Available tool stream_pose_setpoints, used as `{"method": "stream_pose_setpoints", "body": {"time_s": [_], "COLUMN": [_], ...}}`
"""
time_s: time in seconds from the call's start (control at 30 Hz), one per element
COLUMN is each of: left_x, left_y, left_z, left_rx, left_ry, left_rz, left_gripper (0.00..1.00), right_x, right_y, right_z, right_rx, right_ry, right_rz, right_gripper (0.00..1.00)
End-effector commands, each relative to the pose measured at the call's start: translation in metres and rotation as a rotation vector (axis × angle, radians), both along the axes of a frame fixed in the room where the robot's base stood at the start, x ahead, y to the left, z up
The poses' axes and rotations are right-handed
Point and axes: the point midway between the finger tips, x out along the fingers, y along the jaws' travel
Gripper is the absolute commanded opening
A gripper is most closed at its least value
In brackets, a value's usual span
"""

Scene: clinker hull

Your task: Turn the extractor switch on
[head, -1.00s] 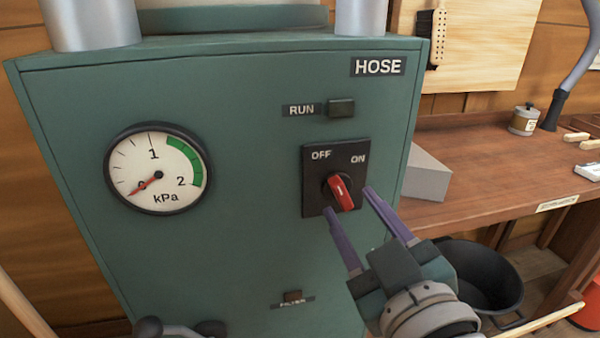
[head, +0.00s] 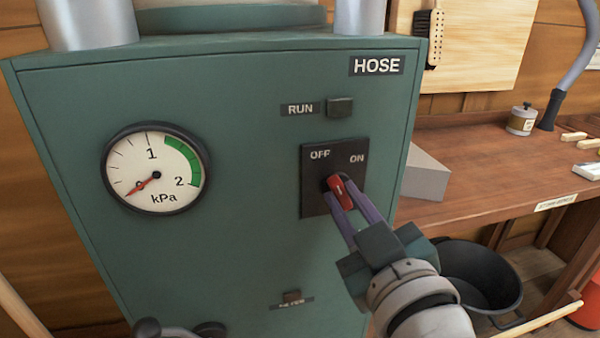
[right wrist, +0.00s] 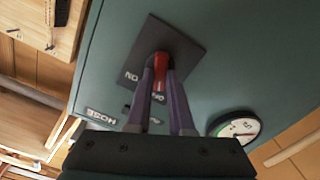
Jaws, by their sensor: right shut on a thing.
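The extractor switch is a red rotary handle (head: 340,190) on a black plate (head: 314,165) marked OFF and ON, on the green cabinet front (head: 240,230). The handle tilts to the upper left, towards OFF. My right gripper (head: 344,205) is shut on the red handle, its purple fingers on either side of it. In the right wrist view the handle (right wrist: 160,72) shows between the two fingers. The gauge (head: 155,168) has its red needle at the low end of the scale. The RUN lamp (head: 340,107) looks dark.
A wooden bench (head: 490,180) stands at the right with a small tin (head: 522,119) and a grey hose (head: 580,65). A black tub (head: 480,275) is on the floor below. A grey wedge-shaped block (head: 426,174) is beside the cabinet.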

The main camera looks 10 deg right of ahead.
Motion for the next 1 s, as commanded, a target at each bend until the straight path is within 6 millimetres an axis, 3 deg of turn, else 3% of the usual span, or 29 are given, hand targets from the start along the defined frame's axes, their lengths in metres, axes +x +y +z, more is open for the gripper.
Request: {"method": "stream_pose_setpoints", "body": {"time_s": [0.57,1.0], "left_x": [0.0004,0.0006], "left_y": [-0.0028,-0.0025], "left_z": [0.0017,0.0092], "left_rx": [-0.011,-0.01], "left_ry": [-0.001,-0.002], "left_rz": [0.007,0.005], "left_gripper": [0.45,0.45], "right_x": [-0.0001,-0.0001], "right_y": [-0.0002,-0.0013], "right_z": [0.0002,0.0008], "right_rx": [0.034,0.344], "right_ry": [0.001,0.013], "right_rz": [0.0,0.001], "right_gripper": [0.0,0.0]}}
